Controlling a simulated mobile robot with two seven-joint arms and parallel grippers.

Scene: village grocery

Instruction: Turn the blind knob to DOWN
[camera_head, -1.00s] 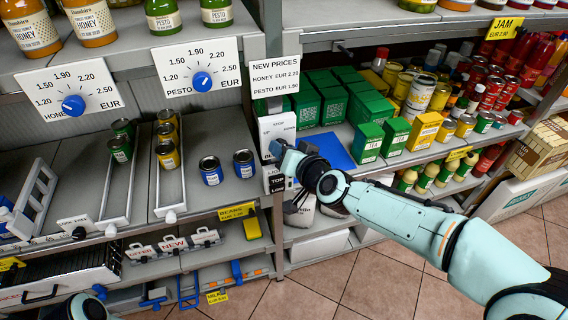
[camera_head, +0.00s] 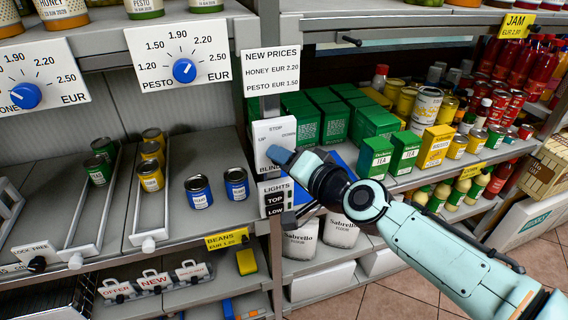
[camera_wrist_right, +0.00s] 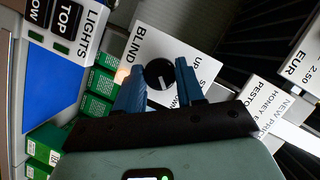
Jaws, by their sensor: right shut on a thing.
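The blind panel (camera_head: 273,131) is a white plate on the shelf post, marked STOP, UP, DOWN and BLIND. Its round black knob (camera_wrist_right: 160,74) shows in the right wrist view between the blue fingers of my right gripper (camera_wrist_right: 160,83). A short pale mark shows on the knob's lower edge there, towards the DOWN side; its exact setting is hard to read. In the head view my right gripper (camera_head: 281,156) is at the panel's lower part and hides the knob. It is shut on the knob. My left gripper is not in view.
A lights panel (camera_head: 274,198) with TOP and LOW switches sits just below. Cans (camera_head: 236,184) stand on the left shelf, tea boxes (camera_head: 375,158) on the right one.

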